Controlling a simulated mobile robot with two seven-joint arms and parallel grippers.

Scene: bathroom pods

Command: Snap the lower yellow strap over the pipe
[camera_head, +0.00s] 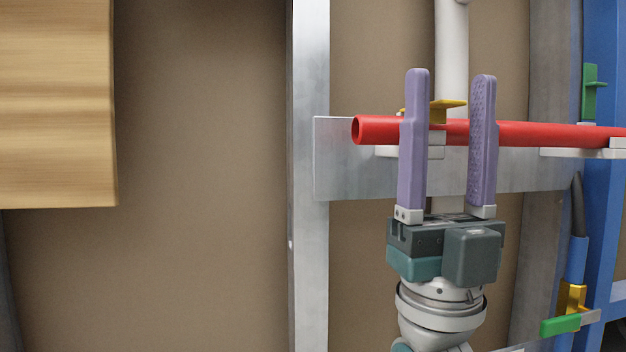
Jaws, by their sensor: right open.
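A yellow strap (446,109) stands at the top of the red pipe (379,130), between the two purple fingers of my right gripper (450,76). My right gripper is open, fingers pointing up, with one finger on each side of that strap in the picture. The fingers cover parts of the red pipe. I cannot tell whether they touch the strap. A second yellow strap (571,298) is lower at the right, beside a blue pipe (577,258) with a dark upper end. A green piece (560,325) is just below it. My left gripper is not in view.
A white vertical pipe (452,45) runs behind the red pipe. A metal plate (345,170) crosses behind, joined to a grey upright (311,100). A green clip (590,92) stands at the right by a blue frame (600,220). A wooden panel (55,100) fills the upper left.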

